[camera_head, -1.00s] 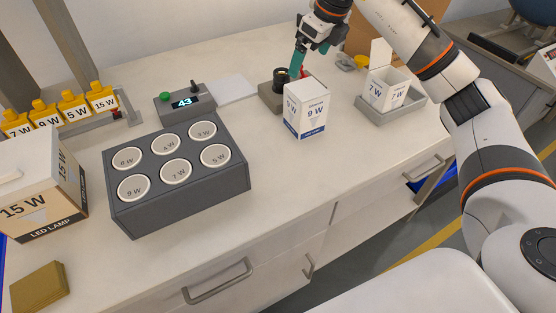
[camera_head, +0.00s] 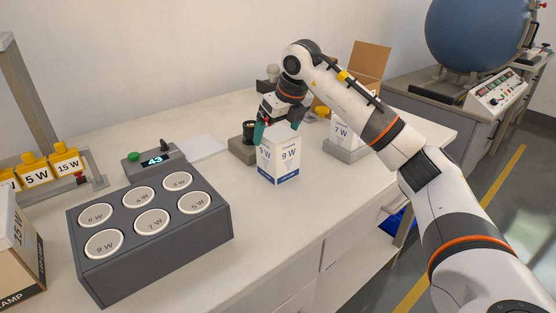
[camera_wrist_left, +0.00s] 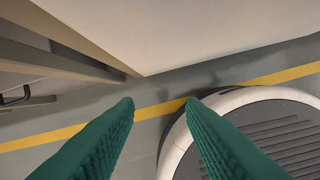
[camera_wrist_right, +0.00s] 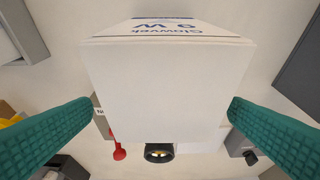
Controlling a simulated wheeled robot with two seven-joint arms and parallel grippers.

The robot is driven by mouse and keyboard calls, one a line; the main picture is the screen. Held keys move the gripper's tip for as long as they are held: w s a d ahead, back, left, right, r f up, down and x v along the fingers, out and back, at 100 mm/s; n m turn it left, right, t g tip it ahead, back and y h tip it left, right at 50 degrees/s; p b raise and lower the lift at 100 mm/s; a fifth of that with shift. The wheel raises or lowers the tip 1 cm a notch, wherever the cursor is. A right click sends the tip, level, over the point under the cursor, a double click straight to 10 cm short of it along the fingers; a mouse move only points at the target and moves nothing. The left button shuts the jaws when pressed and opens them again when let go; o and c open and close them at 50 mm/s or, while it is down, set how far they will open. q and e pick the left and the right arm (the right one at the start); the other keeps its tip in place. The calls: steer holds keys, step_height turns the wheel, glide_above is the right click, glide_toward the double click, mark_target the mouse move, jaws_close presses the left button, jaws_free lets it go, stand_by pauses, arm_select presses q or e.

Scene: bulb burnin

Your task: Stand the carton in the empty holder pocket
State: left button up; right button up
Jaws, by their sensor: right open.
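A white and blue 9 W carton (camera_head: 278,160) stands upright on the bench in the head view. My right gripper (camera_head: 278,127) is open at the carton's top, pointing down. In the right wrist view the carton's pale top (camera_wrist_right: 165,85) lies between the two spread green fingers, with a gap visible on each side. Another carton, marked 7 W (camera_head: 341,134), stands in a grey tray (camera_head: 347,155) to the right, partly hidden by my right arm. I cannot tell which pocket is the empty one. My left gripper (camera_wrist_left: 160,102) is open and empty above the floor.
A dark grey block (camera_head: 150,255) with several round labelled places stands left of the carton. A grey unit with a display (camera_head: 155,160) is behind it. A black socket on a grey base (camera_head: 243,150) is just left of the carton. Bench in front of the carton is clear.

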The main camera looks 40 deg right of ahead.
arm_select(q)
steer(key=shift+w+r, duration=0.2)
steer(key=shift+r, duration=0.95)
arm_select(e)
steer(key=x, duration=0.4)
steer(key=shift+s+a+f, duration=0.1)
steer(key=shift+s+a, duration=0.05)
steer(key=c, duration=1.1)
